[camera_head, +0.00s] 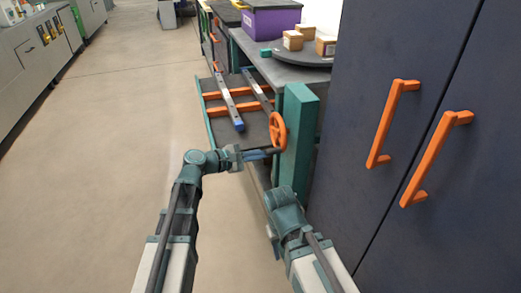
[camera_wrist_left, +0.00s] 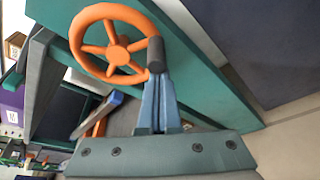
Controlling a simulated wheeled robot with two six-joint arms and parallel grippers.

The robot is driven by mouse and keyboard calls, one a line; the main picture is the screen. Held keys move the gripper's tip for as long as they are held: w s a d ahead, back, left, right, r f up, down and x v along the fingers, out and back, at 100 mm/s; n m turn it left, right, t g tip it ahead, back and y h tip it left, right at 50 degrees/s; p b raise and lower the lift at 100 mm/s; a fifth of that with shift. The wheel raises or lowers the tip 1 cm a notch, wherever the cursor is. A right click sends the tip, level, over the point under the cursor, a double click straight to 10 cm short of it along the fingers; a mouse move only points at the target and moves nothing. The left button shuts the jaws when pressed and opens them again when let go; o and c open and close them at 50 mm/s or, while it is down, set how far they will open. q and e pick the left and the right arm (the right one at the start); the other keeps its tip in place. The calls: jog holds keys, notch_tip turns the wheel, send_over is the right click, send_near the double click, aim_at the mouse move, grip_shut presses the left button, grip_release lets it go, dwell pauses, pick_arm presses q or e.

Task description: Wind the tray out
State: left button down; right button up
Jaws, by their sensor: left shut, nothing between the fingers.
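An orange spoked handwheel (camera_head: 278,131) is mounted on the side of a teal post (camera_head: 300,140). It shows large in the left wrist view (camera_wrist_left: 117,55), with a dark crank knob (camera_wrist_left: 156,55) at its right rim. My left gripper (camera_head: 277,151) is shut and empty at the wheel's lower edge. In the left wrist view its blue fingers (camera_wrist_left: 159,84) point at the knob; I cannot tell whether they touch it. Beyond the wheel lies a dark tray (camera_head: 222,124) with orange crossbars and a blue-tipped rail. My right arm shows, but its gripper is not visible.
A dark cabinet with orange handles (camera_head: 392,122) stands close on the right. Behind the post is a counter with a grey round turntable (camera_head: 300,57), small boxes (camera_head: 293,40) and a purple bin (camera_head: 270,22). The floor on the left is clear.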

aim_at(279, 131)
pick_arm(q)
jog(key=r+n+g+p, duration=0.1)
jog(key=s+r+n+g+p, duration=0.1)
jog(key=n+p, duration=0.1)
jog(key=shift+d+r, duration=0.15)
jog(key=shift+r, duration=0.1)
jog(key=r+n+g+p, duration=0.1)
jog(key=r+n, duration=0.1)
jog(key=n, duration=0.1)
jog(key=w+r+n+g+h+p, duration=0.1)
jog(key=r+n+g+p, duration=0.1)
jog(key=n, duration=0.1)
jog(key=r+n+g+h+p, duration=0.1)
jog(key=r+n, duration=0.1)
jog(key=n, duration=0.2)
jog(key=shift+w+a+g, duration=0.25)
jog(key=shift+w+g, duration=0.15)
jog(key=shift+w+a+r+p, duration=0.1)
jog(key=shift+w+r+p, duration=0.1)
jog(key=shift+p, duration=0.1)
jog(key=shift+w+a+r, duration=0.1)
jog(key=shift+w+r, duration=0.05)
jog(key=shift+w, duration=0.15)
jog(key=shift+s, duration=0.1)
